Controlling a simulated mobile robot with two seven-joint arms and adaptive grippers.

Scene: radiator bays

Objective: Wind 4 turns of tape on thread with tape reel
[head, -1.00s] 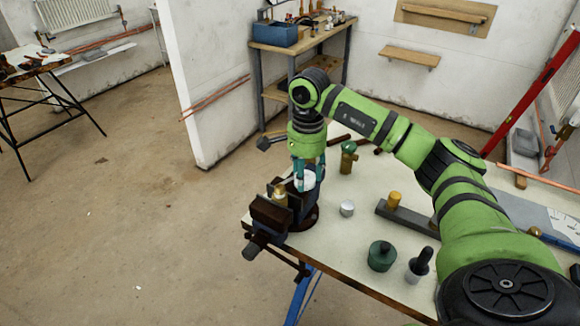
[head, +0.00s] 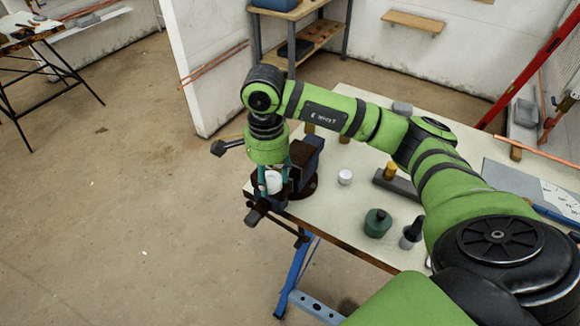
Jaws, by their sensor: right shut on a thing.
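My right gripper (head: 270,184) points down at the vise and is shut on the white tape reel (head: 273,180). The dark vise (head: 308,158) is mounted at the near left corner of the workbench. The reel is beside or over the vise jaws on their near left side. The brass threaded fitting in the jaws is hidden behind the gripper and reel, so I cannot tell whether tape touches the thread. My left gripper is out of view.
On the workbench (head: 333,228) stand a small white-grey cap (head: 345,177), a green pot (head: 377,222), a dark-topped cup (head: 411,233) and a brass piece (head: 390,170). A shelf unit (head: 318,38) stands behind. Open floor lies left of the bench.

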